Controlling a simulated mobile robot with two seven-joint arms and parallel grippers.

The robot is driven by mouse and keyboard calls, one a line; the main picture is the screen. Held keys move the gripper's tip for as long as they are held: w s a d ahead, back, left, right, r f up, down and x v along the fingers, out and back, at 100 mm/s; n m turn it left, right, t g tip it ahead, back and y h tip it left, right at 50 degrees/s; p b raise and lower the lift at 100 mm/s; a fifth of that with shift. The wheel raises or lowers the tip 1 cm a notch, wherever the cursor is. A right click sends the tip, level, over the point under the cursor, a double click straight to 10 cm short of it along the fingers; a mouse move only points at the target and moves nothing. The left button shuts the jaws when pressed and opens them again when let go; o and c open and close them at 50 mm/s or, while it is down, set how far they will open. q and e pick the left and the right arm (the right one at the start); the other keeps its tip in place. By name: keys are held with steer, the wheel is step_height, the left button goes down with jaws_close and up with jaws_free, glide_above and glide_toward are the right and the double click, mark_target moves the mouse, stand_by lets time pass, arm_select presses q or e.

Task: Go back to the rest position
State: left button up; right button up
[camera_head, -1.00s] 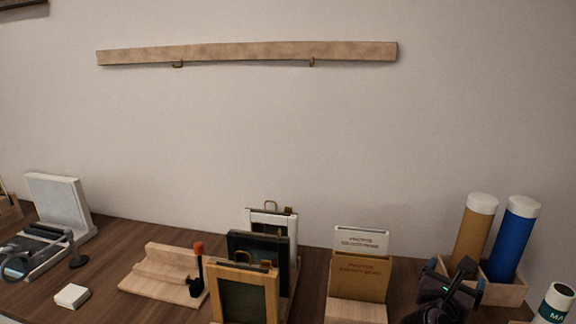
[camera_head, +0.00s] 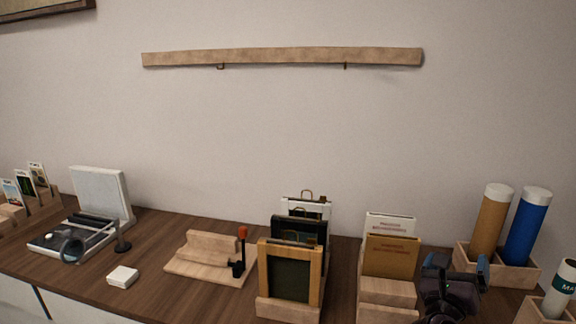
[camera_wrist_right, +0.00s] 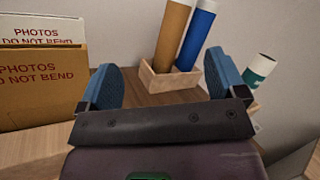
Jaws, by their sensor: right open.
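My right gripper (camera_head: 455,268) is at the lower right of the head view, in front of the tube holder. In the right wrist view its two blue fingers (camera_wrist_right: 162,85) stand wide apart with nothing between them. A brown envelope (camera_wrist_right: 38,85) marked "PHOTOS DO NOT BEND" is to its left, apart from the fingers. My left gripper is in neither view.
A wooden box (camera_head: 513,270) with a tan tube (camera_head: 492,222) and a blue tube (camera_head: 527,228) stands at the right. Framed holders (camera_head: 290,272), a wooden stand (camera_head: 212,256), a small white box (camera_head: 123,277) and a white device (camera_head: 100,195) line the table (camera_head: 150,230). A wooden rail (camera_head: 285,57) hangs on the wall.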

steer(key=a+r+n+t+y, duration=0.4)
steer(key=a+n+t+y, duration=0.2)
steer(key=n, duration=0.9)
steer(key=s+a+f+n+g+y+p, duration=0.1)
steer(key=s+a+f+n+y, duration=0.1)
steer(key=f+n+y, duration=0.45)
steer(key=s+a+f+n+g+y, duration=0.1)
steer(key=s+a+n+y, duration=0.2)
steer(key=n, duration=0.6)
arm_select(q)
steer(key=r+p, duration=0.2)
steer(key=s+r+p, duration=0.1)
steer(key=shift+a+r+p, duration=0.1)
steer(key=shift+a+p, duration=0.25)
arm_select(e)
steer(key=s+d+f+n+g+h, duration=0.1)
steer(key=s+f+n+g, duration=0.3)
steer(key=s+f, duration=0.6)
steer(key=s+d+f+n+g+h, duration=0.1)
steer(key=s+d+f+n+g, duration=0.2)
steer(key=s+f, duration=0.8)
steer(key=s+n+g, duration=0.2)
steer(key=s, duration=0.4)
steer(key=shift+d+f+g, duration=0.15)
steer(key=shift+d+g, duration=0.15)
steer(key=shift+w+h, duration=0.1)
steer(key=shift+h, duration=0.15)
